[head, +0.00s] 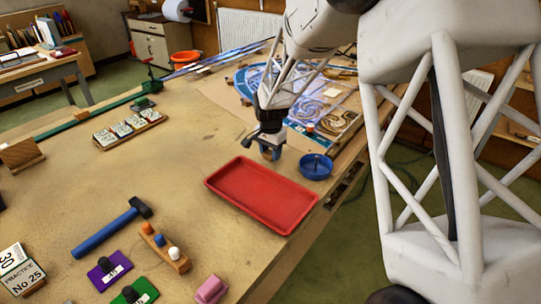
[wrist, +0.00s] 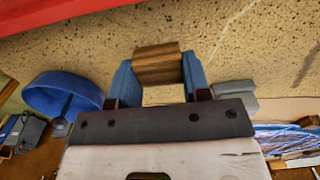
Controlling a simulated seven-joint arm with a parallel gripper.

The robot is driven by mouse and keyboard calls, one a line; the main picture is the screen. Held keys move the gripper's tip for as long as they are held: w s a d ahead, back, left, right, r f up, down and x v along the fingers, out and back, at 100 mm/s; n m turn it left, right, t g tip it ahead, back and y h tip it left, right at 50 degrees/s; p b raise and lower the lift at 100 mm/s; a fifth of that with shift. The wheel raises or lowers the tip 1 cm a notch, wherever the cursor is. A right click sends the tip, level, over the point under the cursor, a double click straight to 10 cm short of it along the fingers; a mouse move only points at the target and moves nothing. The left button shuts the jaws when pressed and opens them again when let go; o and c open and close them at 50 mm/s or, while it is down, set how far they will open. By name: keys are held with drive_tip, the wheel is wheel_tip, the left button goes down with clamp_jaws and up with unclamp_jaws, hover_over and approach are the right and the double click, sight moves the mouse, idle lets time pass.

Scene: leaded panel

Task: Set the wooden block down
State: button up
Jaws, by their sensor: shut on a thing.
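The wooden block (wrist: 157,63) is brown with visible grain and sits between the two blue fingers of my gripper (wrist: 158,80) in the wrist view. The fingers press on its left and right sides. In the head view my gripper (head: 271,150) is over the workbench, just beyond the far right corner of the red tray and left of the blue round dish. The block shows only as a small, partly hidden patch there. I cannot tell whether its underside touches the bench.
The red tray (head: 215,184) lies close in front of my gripper. The blue dish (head: 316,168) is close on the right, near the bench edge. A leaded glass panel (head: 330,112) lies behind. A blue hammer (head: 105,231) lies at front left; bare bench (head: 190,140) extends left.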

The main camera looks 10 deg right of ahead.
sight(271, 152)
drive_tip(key=shift+f, duration=0.75)
drive_tip(key=shift+f, duration=0.1)
drive_tip(key=o, duration=0.9)
wheel_tip(271, 152, up, 12)
drive_tip(key=shift+r, duration=0.15)
idle(0.7)
